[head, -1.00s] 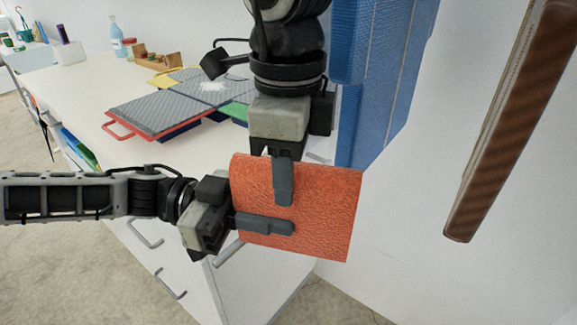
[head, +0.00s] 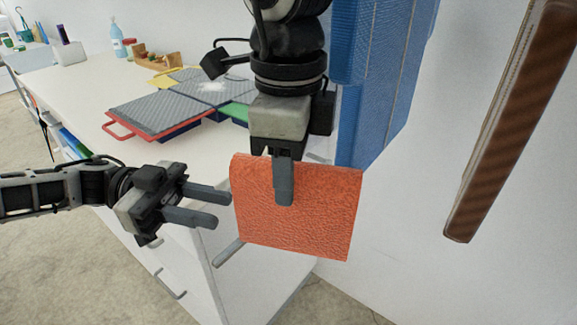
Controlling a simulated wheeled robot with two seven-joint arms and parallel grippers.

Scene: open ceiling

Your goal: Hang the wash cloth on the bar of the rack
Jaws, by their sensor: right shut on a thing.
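The orange wash cloth (head: 300,222) hangs as a flat, nearly square sheet near the middle of the head view. My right gripper (head: 284,190) comes down from above and is shut on the cloth's top edge. My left gripper (head: 218,208) is just left of the cloth, its two fingers apart and empty, pointing right toward the cloth's left edge. A grey bar (head: 228,252) sticks out at the cloth's lower left, partly hidden behind it; I cannot tell whether it is the rack's bar.
A white counter (head: 75,85) with drawers stands behind, bearing a red-handled grey board (head: 160,108), a blue bottle (head: 117,40) and a wooden holder (head: 158,62). A blue panel (head: 375,90) and a brown wooden piece (head: 505,125) are at the right.

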